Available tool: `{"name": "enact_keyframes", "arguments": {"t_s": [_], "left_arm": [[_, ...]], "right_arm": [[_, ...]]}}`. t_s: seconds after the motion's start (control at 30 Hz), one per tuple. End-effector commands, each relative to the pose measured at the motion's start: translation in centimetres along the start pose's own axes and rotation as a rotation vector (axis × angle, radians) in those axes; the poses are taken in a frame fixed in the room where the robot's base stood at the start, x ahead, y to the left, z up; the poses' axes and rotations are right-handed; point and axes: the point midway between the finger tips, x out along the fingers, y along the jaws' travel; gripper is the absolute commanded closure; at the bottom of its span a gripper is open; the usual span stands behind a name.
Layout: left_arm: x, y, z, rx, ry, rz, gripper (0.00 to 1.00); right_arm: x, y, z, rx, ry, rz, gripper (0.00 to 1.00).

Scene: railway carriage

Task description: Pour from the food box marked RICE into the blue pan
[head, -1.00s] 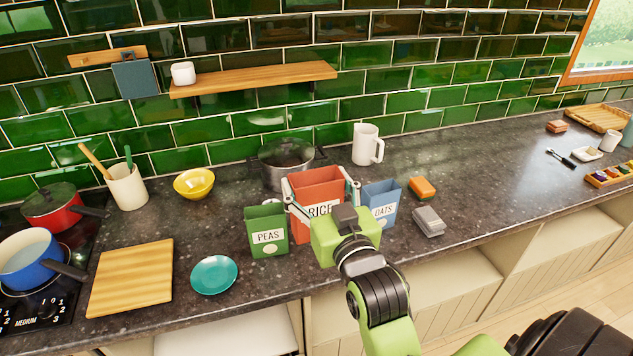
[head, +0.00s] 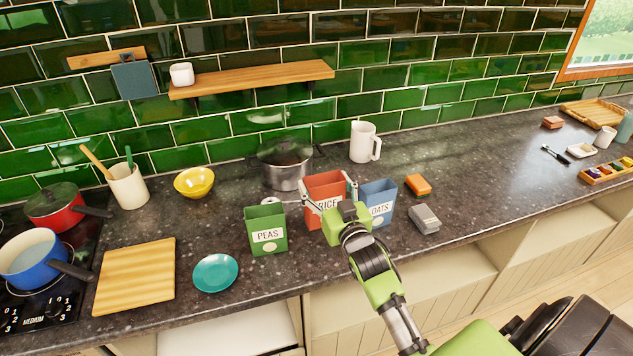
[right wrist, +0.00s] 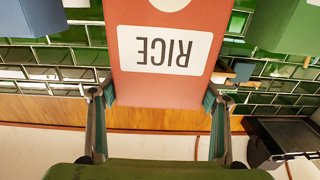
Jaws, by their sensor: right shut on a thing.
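The red-orange food box marked RICE (head: 324,186) stands upright between a green box and a blue box. My right gripper (head: 327,194) is shut on it, one finger on each side near its upper part. In the right wrist view the RICE box (right wrist: 166,50) shows upside down between the fingers. I cannot tell whether its base touches the counter. The blue pan (head: 42,274) sits on the hob at the far left, upright, its dark handle pointing right. My left gripper is not in view.
The green PEAS box (head: 267,237) and blue OATS box (head: 382,207) flank the RICE box. A teal plate (head: 215,273), cutting board (head: 134,276) and yellow bowl (head: 194,182) lie toward the pan. A grey pot (head: 285,172) stands behind; a red pot (head: 54,211) is behind the pan.

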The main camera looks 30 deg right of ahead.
Motion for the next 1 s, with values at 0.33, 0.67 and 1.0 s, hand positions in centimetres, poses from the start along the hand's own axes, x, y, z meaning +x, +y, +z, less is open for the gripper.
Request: {"name": "enact_keyframes", "arguments": {"t_s": [0.33, 0.67, 1.0], "left_arm": [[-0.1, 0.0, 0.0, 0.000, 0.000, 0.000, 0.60], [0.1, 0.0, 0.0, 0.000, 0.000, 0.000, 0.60], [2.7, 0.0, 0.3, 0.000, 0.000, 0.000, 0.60]], "right_arm": [[0.3, 0.5, 0.3, 0.002, 0.003, 0.002, 0.70], [0.3, 0.5, 1.0, 0.002, 0.002, 0.003, 0.70], [0.3, 0.5, 4.6, 0.002, 0.002, 0.003, 0.70]]}}
